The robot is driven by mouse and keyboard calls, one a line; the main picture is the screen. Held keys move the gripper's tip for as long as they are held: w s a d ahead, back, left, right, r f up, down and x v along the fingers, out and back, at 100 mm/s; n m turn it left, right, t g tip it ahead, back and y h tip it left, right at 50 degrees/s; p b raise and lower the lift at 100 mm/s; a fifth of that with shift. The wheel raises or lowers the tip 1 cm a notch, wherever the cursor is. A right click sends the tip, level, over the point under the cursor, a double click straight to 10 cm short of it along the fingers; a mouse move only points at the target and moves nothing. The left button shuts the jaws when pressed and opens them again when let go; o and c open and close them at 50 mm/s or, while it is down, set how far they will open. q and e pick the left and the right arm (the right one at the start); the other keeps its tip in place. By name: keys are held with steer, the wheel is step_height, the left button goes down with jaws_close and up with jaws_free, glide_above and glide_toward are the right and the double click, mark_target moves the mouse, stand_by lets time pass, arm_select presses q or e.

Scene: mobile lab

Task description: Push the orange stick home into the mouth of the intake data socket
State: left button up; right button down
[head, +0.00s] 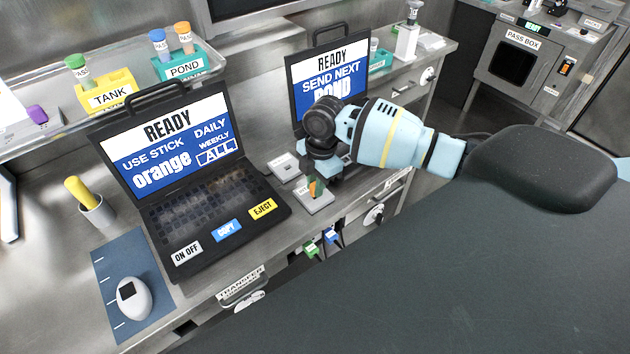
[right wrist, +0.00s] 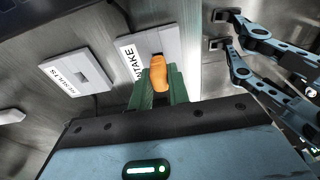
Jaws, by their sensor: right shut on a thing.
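The orange stick (right wrist: 158,76) is held between the green fingers of my right gripper (right wrist: 160,92). The intake data socket (head: 318,203) is a pale block on the counter right of the laptop. In the right wrist view, the socket (right wrist: 138,47) bears the label INTAKE, and the stick's far end overlaps its mouth. I cannot tell how deep the stick sits. My left gripper is not in view.
A results socket (right wrist: 68,80) lies beside the intake socket. A black laptop (head: 190,215) stands left, and a second screen (head: 300,75) stands behind my right gripper. Blue-grey jointed links (right wrist: 270,65) show at the right of the wrist view. The counter's front edge is close.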

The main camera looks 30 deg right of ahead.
steer(key=shift+s+f, duration=0.1)
steer(key=shift+f, duration=0.4)
steer(key=c, duration=1.3)
jaws_free()
steer(key=shift+o, duration=0.2)
steer(key=shift+d+r, duration=0.15)
steer(key=shift+r, duration=1.15)
steer(key=shift+d+r, duration=0.2)
steer(key=shift+r, duration=1.15)
steer(key=shift+d+r, duration=0.15)
steer(key=shift+r, duration=1.15)
steer(key=shift+f, duration=0.1)
